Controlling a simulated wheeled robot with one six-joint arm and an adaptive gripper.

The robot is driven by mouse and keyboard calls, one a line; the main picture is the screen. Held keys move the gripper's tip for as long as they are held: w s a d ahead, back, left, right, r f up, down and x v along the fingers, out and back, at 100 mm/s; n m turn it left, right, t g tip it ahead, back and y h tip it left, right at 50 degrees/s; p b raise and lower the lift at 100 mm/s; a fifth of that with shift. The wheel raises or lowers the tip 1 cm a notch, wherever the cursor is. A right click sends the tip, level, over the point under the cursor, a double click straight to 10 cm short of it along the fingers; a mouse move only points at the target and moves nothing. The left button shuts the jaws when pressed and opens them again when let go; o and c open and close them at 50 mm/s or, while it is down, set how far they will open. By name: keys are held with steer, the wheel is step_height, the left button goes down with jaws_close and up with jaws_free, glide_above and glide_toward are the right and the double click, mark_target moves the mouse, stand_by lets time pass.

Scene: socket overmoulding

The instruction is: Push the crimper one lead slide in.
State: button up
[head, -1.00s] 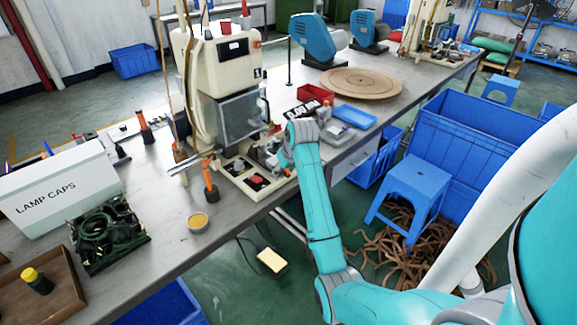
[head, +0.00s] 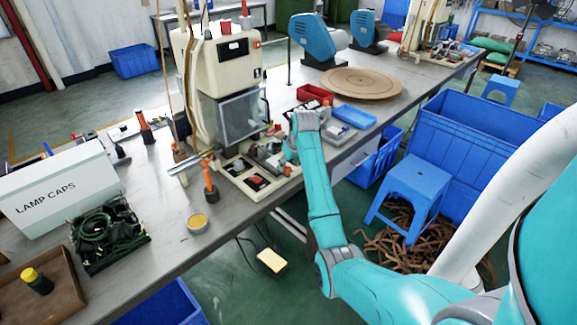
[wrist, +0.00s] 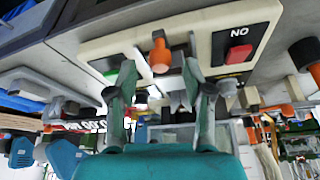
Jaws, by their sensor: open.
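The crimper (head: 222,75) is a cream bench machine with a clear guard (head: 240,117) over a cream base plate (head: 238,165). In the wrist view the base (wrist: 95,47) shows upside down, with an orange knob (wrist: 160,55) and grey metal parts (wrist: 180,84) near my fingers. I cannot tell for sure which metal part is the lead slide. My gripper (wrist: 160,75) is open, its two fingers apart over the front of the base, with the knob and metal parts seen between them. Whether a finger touches them is unclear. In the head view my wrist partly hides the gripper (head: 285,157).
A red button (wrist: 239,53) sits on the base beside my fingers. An orange-handled tool (head: 209,180) stands left of the base. A blue tray (head: 354,116) and red bin (head: 315,94) lie to the right. A blue stool (head: 412,185) stands by the bench.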

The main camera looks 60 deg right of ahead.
steer(key=shift+x, duration=0.85)
